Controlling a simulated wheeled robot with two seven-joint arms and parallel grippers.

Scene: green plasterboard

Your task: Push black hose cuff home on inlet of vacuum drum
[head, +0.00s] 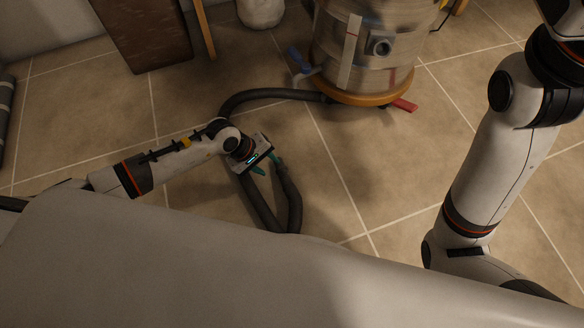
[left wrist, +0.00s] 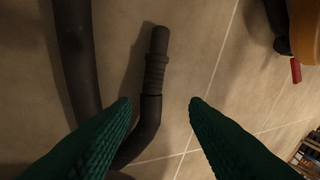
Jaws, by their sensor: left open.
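The black hose cuff (left wrist: 156,62) lies on the tiled floor in the left wrist view, ribbed below its plain end, with its hose curving down behind the left finger. My left gripper (left wrist: 160,102) is open, its green fingers apart and nothing between their tips; the cuff is beyond them. In the head view my left gripper (head: 268,163) is low over the looped hose (head: 292,205), and the cuff is hard to make out there. The vacuum drum (head: 350,50) stands at the top, with its round inlet (head: 380,46) facing me. My right gripper is out of view.
A thicker hose length (left wrist: 75,50) runs left of the cuff. A blue-handled tool (head: 298,60) and a red piece (head: 404,105) are by the drum's base. A dark brown board (head: 145,30) stands at the upper left. Floor right of the hose is clear.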

